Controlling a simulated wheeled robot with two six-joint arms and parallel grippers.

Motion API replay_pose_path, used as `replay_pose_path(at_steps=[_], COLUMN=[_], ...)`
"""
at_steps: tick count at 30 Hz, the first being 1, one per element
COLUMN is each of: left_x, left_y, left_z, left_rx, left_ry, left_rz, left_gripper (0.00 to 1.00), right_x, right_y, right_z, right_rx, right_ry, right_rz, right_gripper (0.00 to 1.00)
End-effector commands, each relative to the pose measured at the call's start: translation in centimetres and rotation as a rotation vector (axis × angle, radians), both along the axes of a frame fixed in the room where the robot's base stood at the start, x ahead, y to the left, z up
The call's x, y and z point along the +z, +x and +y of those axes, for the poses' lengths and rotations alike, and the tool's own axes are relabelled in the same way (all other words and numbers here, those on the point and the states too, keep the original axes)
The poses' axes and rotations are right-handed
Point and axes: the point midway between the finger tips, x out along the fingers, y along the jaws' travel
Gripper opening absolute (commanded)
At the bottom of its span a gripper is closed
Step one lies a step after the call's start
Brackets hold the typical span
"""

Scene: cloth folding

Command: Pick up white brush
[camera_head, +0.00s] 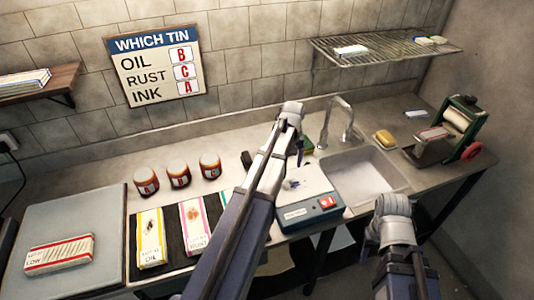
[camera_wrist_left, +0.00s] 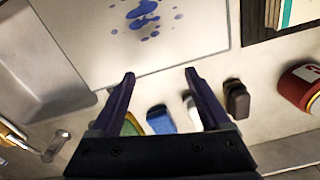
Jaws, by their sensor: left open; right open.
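A white brush (camera_wrist_left: 194,114) stands on the counter in the left wrist view, partly hidden by one finger of my left gripper (camera_wrist_left: 158,75). A blue brush (camera_wrist_left: 160,120) is beside it on the left and a dark brush (camera_wrist_left: 237,100) on the right. My left gripper is open and empty above this row; its fingers span the blue brush and reach the white one. In the head view my left gripper (camera_head: 290,112) and arm hide the white brush. My right gripper (camera_head: 392,207) is over the counter's front edge, in front of the sink; its fingertips are unclear.
A blue device (camera_head: 312,207) with a white, blue-stained top is in front of the brushes. Several red tins (camera_head: 178,177) stand left. The sink (camera_head: 365,178), tap (camera_head: 341,122) and green press (camera_head: 455,125) are right. A sign (camera_head: 155,66) hangs on the wall.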

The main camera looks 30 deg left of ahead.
Motion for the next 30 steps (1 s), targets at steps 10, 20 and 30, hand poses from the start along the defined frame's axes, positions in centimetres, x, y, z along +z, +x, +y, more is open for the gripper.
replay_pose_path(at_steps=[10, 20, 30], left_x=[0.6, -0.9, -2.1], left_y=[5.8, 5.7, 5.7], left_z=[12.2, 12.3, 12.3], left_rx=[0.366, 0.373, 0.371], left_ry=[-0.012, -0.013, -0.012], left_rz=[0.010, 0.010, 0.010], left_gripper=[0.80, 0.80, 0.80], right_x=[0.6, -0.9, -2.1], right_y=[0.0, 0.0, 0.0], right_z=[0.0, 0.0, 0.0], right_rx=[0.000, 0.000, 0.000], right_ry=[0.000, 0.000, 0.000], right_rz=[0.000, 0.000, 0.000], right_gripper=[0.50, 0.50, 0.50])
